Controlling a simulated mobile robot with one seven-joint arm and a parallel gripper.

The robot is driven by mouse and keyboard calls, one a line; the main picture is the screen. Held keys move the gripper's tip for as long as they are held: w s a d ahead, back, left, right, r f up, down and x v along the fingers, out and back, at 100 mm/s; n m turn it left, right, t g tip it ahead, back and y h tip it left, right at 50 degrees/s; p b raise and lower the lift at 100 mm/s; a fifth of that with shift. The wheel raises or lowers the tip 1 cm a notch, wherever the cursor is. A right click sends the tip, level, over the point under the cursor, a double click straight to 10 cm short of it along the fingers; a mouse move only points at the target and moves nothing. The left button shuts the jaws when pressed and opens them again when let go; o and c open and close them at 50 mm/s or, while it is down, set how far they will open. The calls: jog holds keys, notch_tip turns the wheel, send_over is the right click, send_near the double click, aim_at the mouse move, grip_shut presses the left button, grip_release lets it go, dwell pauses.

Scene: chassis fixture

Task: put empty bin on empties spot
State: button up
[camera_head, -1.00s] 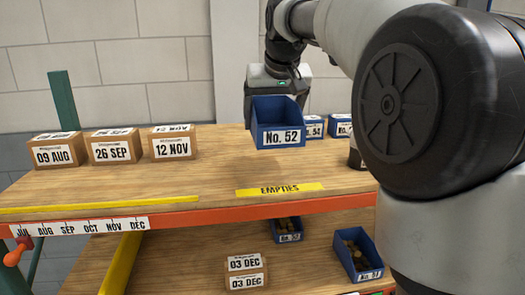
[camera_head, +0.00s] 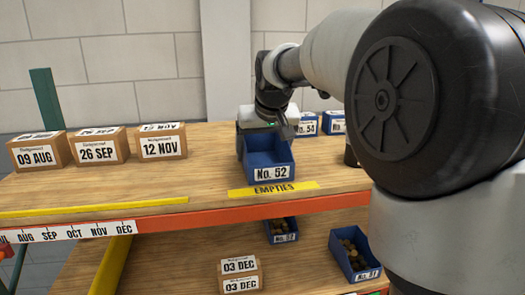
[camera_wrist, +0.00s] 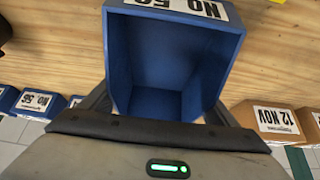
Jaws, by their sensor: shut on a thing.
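The blue bin labelled No. 52 (camera_head: 265,158) is upright, just behind the yellow EMPTIES strip (camera_head: 273,189) on the upper wooden shelf. It is at or very near the shelf surface; I cannot tell whether it touches. In the wrist view the bin (camera_wrist: 170,65) is empty inside. My gripper (camera_wrist: 158,112) is shut on the bin at its rear, with a finger at each side in the wrist view. In the head view the fingertips are mostly hidden behind the bin.
Other blue bins (camera_head: 307,124) stand at the back right. Brown dated boxes (camera_head: 98,146) stand on the left of the shelf. The lower shelf holds filled bins (camera_head: 352,254) and 03 DEC boxes (camera_head: 240,275). The orange front edge (camera_head: 210,217) lies ahead of the strip.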

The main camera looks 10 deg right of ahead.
jog(key=o, duration=1.1)
jog(key=shift+s+r, duration=0.1)
jog(key=shift+r, duration=0.2)
jog(key=v, duration=1.1)
jog(key=s+f, duration=0.8)
jog(key=s, duration=0.5)
jog(key=s+f+g, duration=0.1)
jog(key=s+f, duration=0.8)
jog(key=s, duration=0.4)
jog(key=shift+s+f, duration=0.15)
